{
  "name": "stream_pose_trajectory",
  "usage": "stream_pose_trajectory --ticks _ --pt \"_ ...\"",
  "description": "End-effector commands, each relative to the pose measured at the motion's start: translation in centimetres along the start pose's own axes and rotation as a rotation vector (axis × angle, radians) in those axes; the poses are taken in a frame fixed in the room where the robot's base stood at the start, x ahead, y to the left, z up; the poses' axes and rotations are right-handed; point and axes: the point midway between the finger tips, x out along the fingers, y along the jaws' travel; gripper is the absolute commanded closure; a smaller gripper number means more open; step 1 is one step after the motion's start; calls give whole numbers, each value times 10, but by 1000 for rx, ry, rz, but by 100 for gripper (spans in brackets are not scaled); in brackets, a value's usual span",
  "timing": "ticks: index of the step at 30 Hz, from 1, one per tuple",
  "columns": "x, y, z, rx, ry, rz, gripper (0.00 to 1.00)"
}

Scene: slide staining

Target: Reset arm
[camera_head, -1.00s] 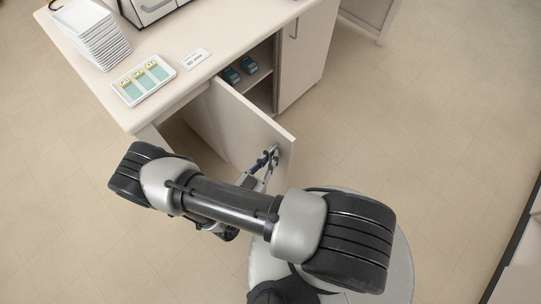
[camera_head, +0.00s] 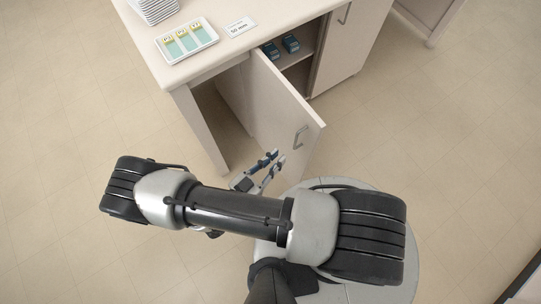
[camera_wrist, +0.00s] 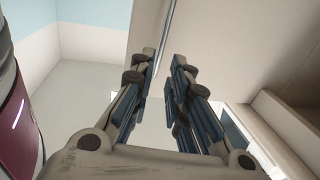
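My gripper (camera_head: 275,157) is in front of the open cabinet door (camera_head: 280,105), a little below and left of its metal handle (camera_head: 300,137) in the head view. Its two fingers are apart and nothing is between them. In the wrist view my gripper (camera_wrist: 163,57) shows the gap between the fingers, and a thin metal bar, likely the handle (camera_wrist: 167,30), stands beyond the tips. My arm is bent across the lower part of the head view.
The counter (camera_head: 215,70) carries a white tray (camera_head: 187,41) with several slides, a label card (camera_head: 239,27) and a stack of white trays (camera_head: 155,8). Dark blue boxes (camera_head: 291,44) sit on the cabinet shelf. Floor (camera_head: 430,130) at right is clear.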

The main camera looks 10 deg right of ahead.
Motion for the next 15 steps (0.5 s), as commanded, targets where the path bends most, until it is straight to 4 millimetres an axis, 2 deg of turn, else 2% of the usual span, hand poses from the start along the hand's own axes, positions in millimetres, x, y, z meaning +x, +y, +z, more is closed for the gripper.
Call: stream_pose_trajectory --ticks 3,6,15 --pt "-13 0 0 2 -1 -1 84" --pt "-18 0 0 -1 -1 0 84" --pt "-19 0 0 -1 -1 2 84"
